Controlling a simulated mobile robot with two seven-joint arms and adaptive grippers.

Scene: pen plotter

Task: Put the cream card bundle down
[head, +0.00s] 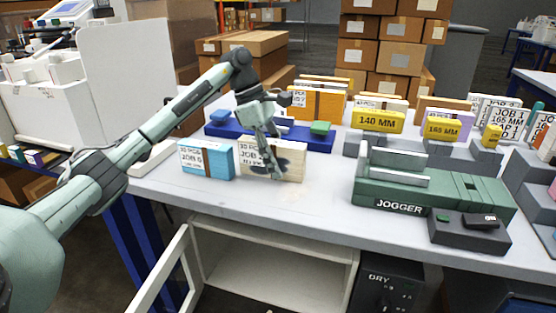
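The cream card bundle (293,174) stands upright on the grey bench near its front edge, in the head view. Its label is partly covered by my gripper. My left gripper (274,166) points down at the bundle, with finger parts in front of its near face. The far side of the bundle is hidden, so I cannot tell whether the fingers grip it or stand apart around it. My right gripper is not in view.
A blue labelled bundle (207,160) stands just left of the cream one. A blue tray (318,140) lies behind. The green jogger (400,193) and a dark control box (455,234) stand to the right. Bare bench (318,200) lies between bundle and jogger.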

